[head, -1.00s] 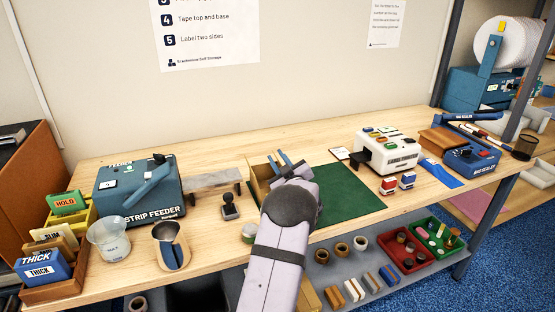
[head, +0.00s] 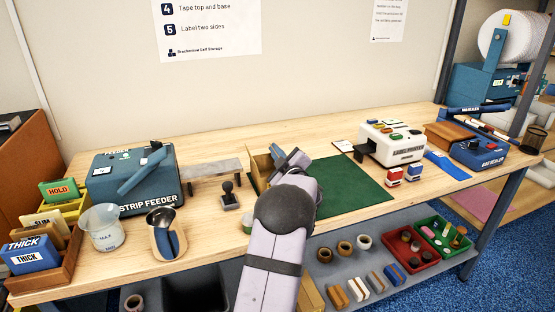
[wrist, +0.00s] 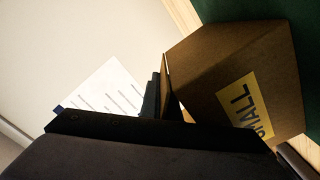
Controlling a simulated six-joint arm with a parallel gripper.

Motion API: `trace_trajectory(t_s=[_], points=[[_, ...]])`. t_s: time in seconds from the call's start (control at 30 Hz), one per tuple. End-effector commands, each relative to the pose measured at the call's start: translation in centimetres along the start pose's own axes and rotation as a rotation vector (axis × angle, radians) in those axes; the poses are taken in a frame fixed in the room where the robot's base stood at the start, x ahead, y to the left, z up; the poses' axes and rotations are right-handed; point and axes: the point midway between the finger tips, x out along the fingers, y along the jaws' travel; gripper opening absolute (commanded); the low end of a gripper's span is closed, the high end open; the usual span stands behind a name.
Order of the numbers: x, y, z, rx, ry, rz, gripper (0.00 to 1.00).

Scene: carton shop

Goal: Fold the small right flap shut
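The brown carton (head: 260,167) stands on the bench at the left edge of the green mat, mostly hidden behind my arm in the head view. In the wrist view, the carton (wrist: 245,75) fills the right side, with a yellow "SMALL" label. A thin brown flap (wrist: 166,82) shows nearly edge-on at its left edge. My gripper (head: 288,157) is at the carton's right side, and its dark fingers (wrist: 152,97) are close beside that flap. I cannot tell whether they touch it, or how far apart they are.
The green mat (head: 350,190) is clear to the right. The label printer (head: 392,143) and small stamps stand beyond it.

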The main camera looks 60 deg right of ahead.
Motion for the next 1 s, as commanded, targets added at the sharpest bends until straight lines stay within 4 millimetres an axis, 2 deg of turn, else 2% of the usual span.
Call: trace_trajectory(t_s=[0.4,0.47,0.5,1.0], points=[[-0.01,-0.14,-0.04,-0.031,-0.001,-0.001,0.00],[-0.01,-0.14,-0.04,-0.030,-0.001,-0.001,0.16],[-0.01,-0.14,-0.04,-0.030,-0.001,-0.001,0.21],[-0.01,-0.15,0.03,-0.014,-0.004,-0.004,0.21]])
